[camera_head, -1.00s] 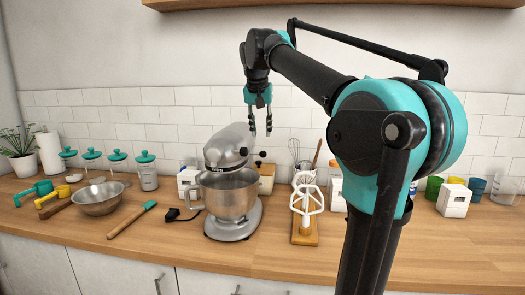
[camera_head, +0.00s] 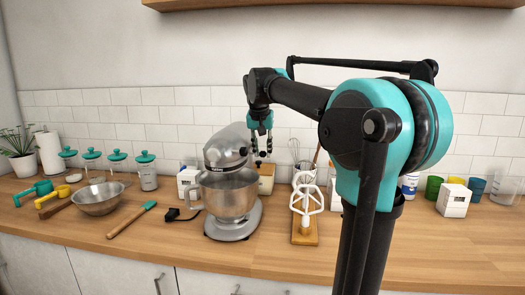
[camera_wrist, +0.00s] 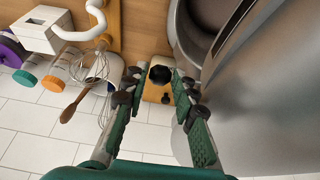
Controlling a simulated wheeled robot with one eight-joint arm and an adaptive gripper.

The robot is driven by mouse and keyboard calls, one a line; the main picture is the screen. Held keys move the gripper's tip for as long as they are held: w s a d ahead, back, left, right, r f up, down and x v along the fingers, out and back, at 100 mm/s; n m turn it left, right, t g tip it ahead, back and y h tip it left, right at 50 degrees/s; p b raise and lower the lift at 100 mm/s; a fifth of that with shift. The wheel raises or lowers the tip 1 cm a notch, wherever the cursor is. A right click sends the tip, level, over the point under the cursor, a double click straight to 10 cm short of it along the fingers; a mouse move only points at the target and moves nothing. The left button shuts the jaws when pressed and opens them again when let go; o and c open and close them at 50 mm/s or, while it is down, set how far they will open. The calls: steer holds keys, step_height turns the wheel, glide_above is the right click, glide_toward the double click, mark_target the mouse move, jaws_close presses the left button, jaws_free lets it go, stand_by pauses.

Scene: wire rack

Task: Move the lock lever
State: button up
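The silver stand mixer (camera_head: 226,158) stands on the counter with its bowl (camera_head: 230,200) below the head. In the wrist view the mixer (camera_wrist: 265,95) fills the right side, close to one finger. My gripper (camera_head: 262,151) points down just right of the mixer head. In the wrist view my gripper (camera_wrist: 158,90) is open. Two black knobs, the larger one (camera_wrist: 160,74) and a smaller one (camera_wrist: 164,97), show between its fingers, over a light wooden box (camera_wrist: 151,92). I cannot tell which black part is the lock lever, or whether the knobs belong to the mixer.
A white beater attachment on a wooden board (camera_head: 304,239) stands right of the mixer. A whisk and wooden spoon (camera_wrist: 70,112) are near my gripper. A metal bowl (camera_head: 99,199) and a spatula (camera_head: 132,220) lie left. The tiled wall is behind; the front right counter is clear.

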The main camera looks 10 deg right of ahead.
jaws_close()
steer(key=shift+w+d, duration=0.2)
steer(key=shift+w, duration=0.45)
steer(key=shift+w+d, duration=0.2)
steer(key=shift+w, duration=0.4)
steer(key=shift+o, duration=1.2)
jaws_free()
steer(key=v, duration=1.2)
